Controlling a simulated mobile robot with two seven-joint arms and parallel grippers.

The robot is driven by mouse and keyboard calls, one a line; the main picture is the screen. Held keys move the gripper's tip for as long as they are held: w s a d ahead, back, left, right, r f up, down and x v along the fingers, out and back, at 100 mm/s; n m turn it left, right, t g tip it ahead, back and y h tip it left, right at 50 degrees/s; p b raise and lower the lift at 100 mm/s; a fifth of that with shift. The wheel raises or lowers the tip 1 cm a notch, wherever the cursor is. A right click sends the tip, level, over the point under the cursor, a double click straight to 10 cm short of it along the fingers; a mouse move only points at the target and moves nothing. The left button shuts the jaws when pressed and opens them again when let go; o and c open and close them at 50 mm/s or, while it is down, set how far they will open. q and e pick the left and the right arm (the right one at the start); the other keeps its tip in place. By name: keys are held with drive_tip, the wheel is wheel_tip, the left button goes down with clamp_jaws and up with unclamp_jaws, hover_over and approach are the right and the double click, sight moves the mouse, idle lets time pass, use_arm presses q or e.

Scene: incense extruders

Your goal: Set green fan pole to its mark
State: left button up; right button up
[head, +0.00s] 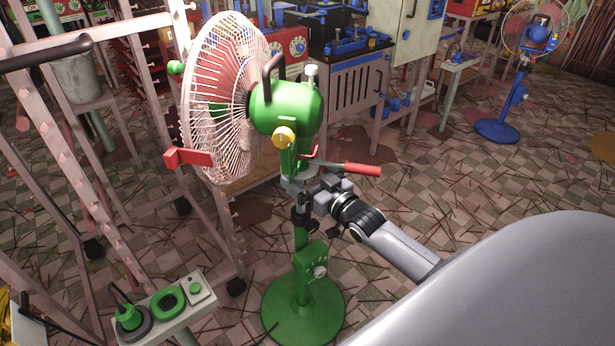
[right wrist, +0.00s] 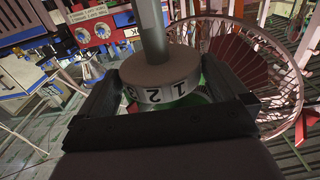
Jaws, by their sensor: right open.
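The green fan (head: 287,108) stands upright on a round green base (head: 303,312), with a pink wire cage. Its green pole (head: 301,238) rises to a grey collar (head: 296,186) under the head. A red-handled lever (head: 362,169) sticks out right above the collar. My right gripper (head: 312,200) is at the pole near the collar, coming from the right. In the right wrist view its open fingers stand either side of a numbered round collar (right wrist: 160,78) showing 1, 2 and part of another figure. A grey rod (right wrist: 152,30) rises from it. Contact is unclear. My left gripper is out of view.
A narrow stand with green controls (head: 168,302) is at the lower left. Pink metal racks (head: 85,170) fill the left side. A workbench (head: 350,85) stands behind, and a blue fan (head: 510,110) at the far right. Thin sticks litter the tiled floor.

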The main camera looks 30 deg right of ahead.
drive_tip(key=c, duration=1.2)
wheel_tip(320, 180, down, 10)
drive_tip(key=b, duration=0.6)
drive_tip(key=o, duration=1.2)
drive_tip(key=shift+s, duration=0.1)
drive_tip(key=shift+r, duration=0.15)
